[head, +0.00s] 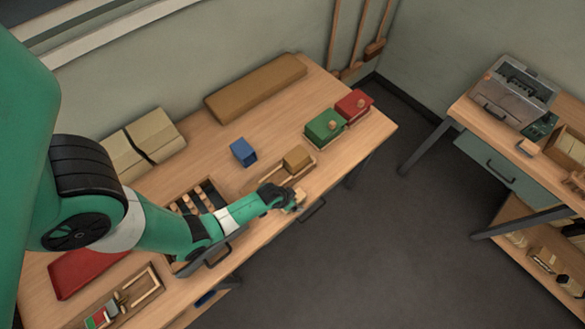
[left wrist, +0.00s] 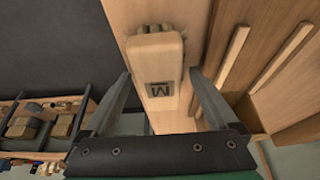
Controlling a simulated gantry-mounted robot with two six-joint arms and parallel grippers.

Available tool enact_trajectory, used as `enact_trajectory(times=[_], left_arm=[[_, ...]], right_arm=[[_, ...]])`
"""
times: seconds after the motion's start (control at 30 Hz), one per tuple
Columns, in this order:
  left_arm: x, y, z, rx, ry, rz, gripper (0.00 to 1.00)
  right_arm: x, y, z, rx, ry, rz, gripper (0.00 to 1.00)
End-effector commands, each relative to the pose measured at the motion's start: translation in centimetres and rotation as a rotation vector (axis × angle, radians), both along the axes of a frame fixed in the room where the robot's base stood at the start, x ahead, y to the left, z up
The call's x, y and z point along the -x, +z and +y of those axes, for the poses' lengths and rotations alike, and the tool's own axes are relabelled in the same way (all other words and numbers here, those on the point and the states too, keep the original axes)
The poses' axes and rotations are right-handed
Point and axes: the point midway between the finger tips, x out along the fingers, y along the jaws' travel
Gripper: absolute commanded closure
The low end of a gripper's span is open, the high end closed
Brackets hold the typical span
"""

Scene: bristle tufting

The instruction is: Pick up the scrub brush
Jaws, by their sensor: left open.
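The scrub brush (left wrist: 160,52) is a pale wooden block marked with a dark "M" in the left wrist view. Several small stubs show at its far end. My left gripper (left wrist: 159,75) is open, with one finger on each side of the block and a visible gap beside each. In the head view my left gripper (head: 284,197) is low at the bench's front edge, by a pale piece of the brush (head: 299,197). The gripper hides most of the brush there. My right gripper is in neither view.
A tan block (head: 297,158) sits on a railed wooden board beside the gripper. A blue box (head: 243,153), green box (head: 324,127) and red box (head: 354,105) stand behind. A rack with round-topped pegs (head: 196,196) is to the left. Bare bench lies around the blue box.

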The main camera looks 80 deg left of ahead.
Motion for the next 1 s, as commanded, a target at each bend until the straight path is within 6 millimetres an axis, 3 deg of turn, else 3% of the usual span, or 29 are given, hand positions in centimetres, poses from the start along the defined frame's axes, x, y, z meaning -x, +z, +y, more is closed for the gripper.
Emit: enact_trajectory(times=[0.3, 0.8, 0.83, 1.0], left_arm=[[-0.01, -0.1, 0.0, 0.0, 0.0, 0.0, 0.07], [0.0, -0.11, 0.0, 0.0, 0.0, 0.0, 0.96], [0.0, -0.11, 0.0, 0.0, 0.0, 0.0, 1.0], [-0.02, -0.09, 0.01, 0.0, 0.0, -0.001, 1.0]], right_arm=[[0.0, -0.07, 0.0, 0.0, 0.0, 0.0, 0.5], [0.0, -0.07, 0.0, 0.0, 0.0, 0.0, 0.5], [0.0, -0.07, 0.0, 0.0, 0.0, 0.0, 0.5], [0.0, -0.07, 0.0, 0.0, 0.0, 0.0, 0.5]])
